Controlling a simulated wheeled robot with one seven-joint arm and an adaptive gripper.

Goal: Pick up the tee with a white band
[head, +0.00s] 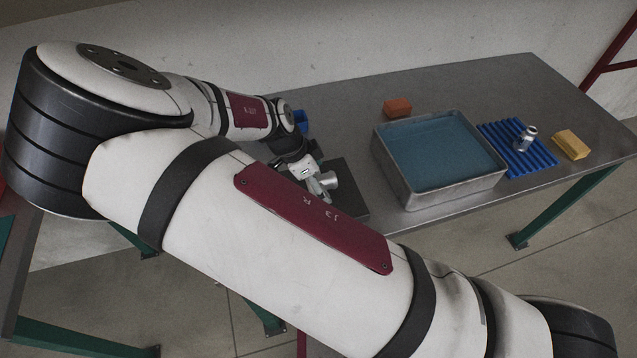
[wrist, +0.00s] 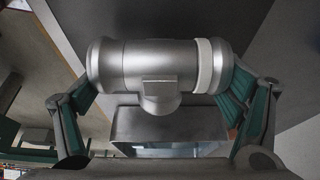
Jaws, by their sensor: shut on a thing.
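The tee with a white band (wrist: 155,68) is a grey metal pipe tee that fills the upper middle of the wrist view. Its white band circles the run near the right end, and its branch points down in the picture. My gripper (wrist: 160,85) is shut on it, with one green-padded finger against each end. In the head view the tee (head: 327,180) shows small at my gripper (head: 318,184), over the dark mat (head: 350,197). I cannot tell whether it touches the mat.
A metal tray of blue liquid (head: 440,150) stands right of the mat. Beyond it are a blue ribbed rack (head: 508,160) with another metal fitting (head: 526,138) on it, and a yellow block (head: 571,144). An orange block (head: 398,107) lies behind the tray. A blue object (head: 301,120) is partly hidden by my arm.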

